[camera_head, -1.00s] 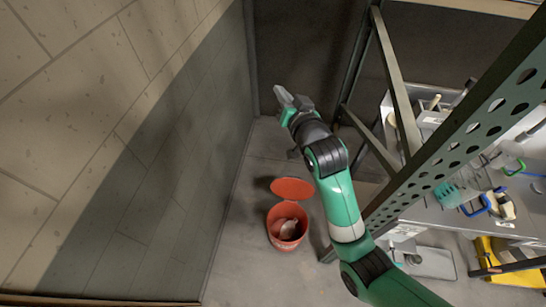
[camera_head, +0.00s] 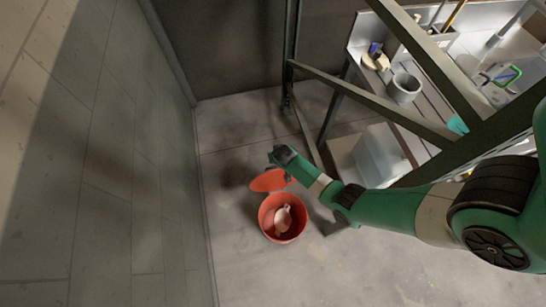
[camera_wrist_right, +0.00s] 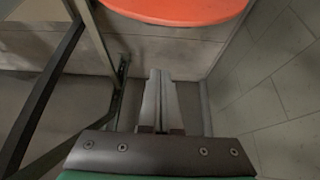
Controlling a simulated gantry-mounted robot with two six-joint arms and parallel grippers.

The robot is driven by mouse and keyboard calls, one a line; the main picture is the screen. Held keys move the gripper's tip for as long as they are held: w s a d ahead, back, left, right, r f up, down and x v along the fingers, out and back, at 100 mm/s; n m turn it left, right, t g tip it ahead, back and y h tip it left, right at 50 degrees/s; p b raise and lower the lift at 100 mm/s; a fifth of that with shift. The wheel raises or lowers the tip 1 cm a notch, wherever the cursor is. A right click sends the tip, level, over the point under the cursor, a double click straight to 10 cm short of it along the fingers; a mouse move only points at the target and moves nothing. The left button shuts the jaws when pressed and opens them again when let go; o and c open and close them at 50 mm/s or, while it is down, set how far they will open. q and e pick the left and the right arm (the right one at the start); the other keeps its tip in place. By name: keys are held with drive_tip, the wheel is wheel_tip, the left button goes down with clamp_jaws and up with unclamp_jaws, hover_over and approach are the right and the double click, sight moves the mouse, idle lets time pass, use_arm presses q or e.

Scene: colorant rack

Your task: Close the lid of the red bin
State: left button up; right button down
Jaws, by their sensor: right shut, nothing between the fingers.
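The red bin (camera_head: 284,238) stands on the floor in the head view, with a pale object visible inside. Its round red-orange lid (camera_head: 264,181) is open and lies tilted back at the bin's far edge. The lid also shows at the top of the right wrist view (camera_wrist_right: 185,8). My right gripper (camera_head: 276,157) is just above and behind the lid in the head view, its fingers hard to make out there. In the right wrist view the gripper (camera_wrist_right: 160,80) is shut and empty, with the lid beyond it. My left gripper is in no view.
A metal rack frame (camera_head: 372,96) stands to the right, close to my right arm. Its shelf holds a grey cup (camera_head: 404,87) and other items. A wall (camera_head: 120,190) runs along the left. The floor (camera_head: 250,275) in front of the bin is clear.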

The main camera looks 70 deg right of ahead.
sight(275, 176)
drive_tip(key=b+x, duration=1.1)
drive_tip(key=s+a+p, duration=0.2)
drive_tip(key=a, duration=0.1)
drive_tip(key=shift+a+r, duration=0.2)
drive_tip(key=shift+r, duration=0.05)
drive_tip(key=shift+s, duration=0.1)
